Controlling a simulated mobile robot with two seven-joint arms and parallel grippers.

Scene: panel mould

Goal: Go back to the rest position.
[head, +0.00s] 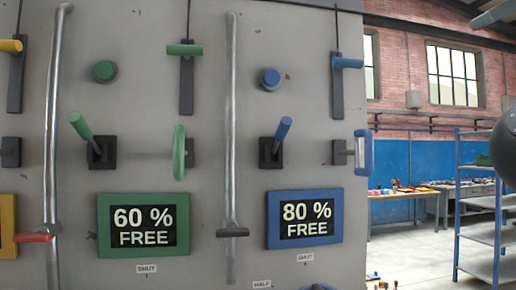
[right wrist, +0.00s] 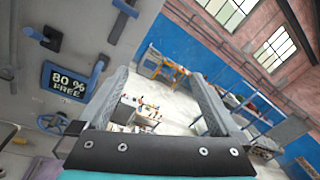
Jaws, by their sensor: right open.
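My right gripper (right wrist: 160,80) shows in the right wrist view with its two grey fingers spread apart and nothing between them. Past the fingers lie the open floor and distant tables, and the panel is off to the left. In the head view a dark rounded part at the right edge looks like my right arm; its fingers do not show there. My left gripper is not in view. The large grey panel (head: 210,70) fills the left and middle of the head view, apart from any visible gripper.
The panel carries a green-framed display (head: 144,224) reading 60 % FREE, a blue-framed display (head: 305,218) reading 80 % FREE, coloured levers and vertical pipes. A blue handwheel (right wrist: 52,122) sticks out low. A blue shelf rack (head: 482,233) and workbenches (head: 402,194) stand at right, beyond clear floor.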

